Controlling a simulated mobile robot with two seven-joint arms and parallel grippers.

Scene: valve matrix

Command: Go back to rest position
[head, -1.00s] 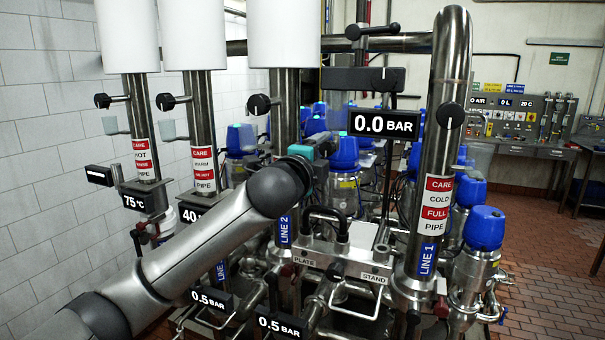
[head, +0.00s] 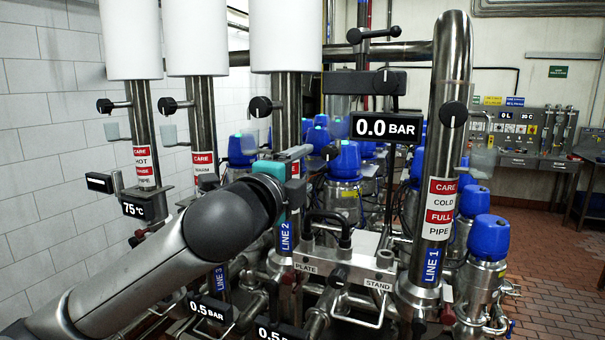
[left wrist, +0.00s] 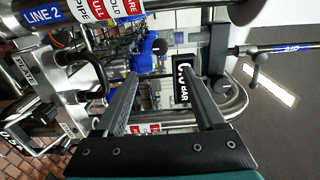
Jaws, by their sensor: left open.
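My left arm comes in from the lower left in the head view. My left gripper (head: 297,153) is in front of the LINE 2 pipe, partly hidden by its own wrist. In the left wrist view the two fingers of the left gripper (left wrist: 158,72) stand wide apart with nothing between them. The LINE 2 pipe (head: 285,110) rises behind the gripper, and I cannot tell whether they touch. My right gripper is in neither view.
Steel pipes with black valve knobs stand close around the arm. The LINE 1 pipe (head: 437,200) curves up at the right. A 0.0 BAR display (head: 386,127) hangs behind the gripper. A manifold with PLATE and STAND labels (head: 345,265) lies below. Open floor (head: 555,270) shows at the right.

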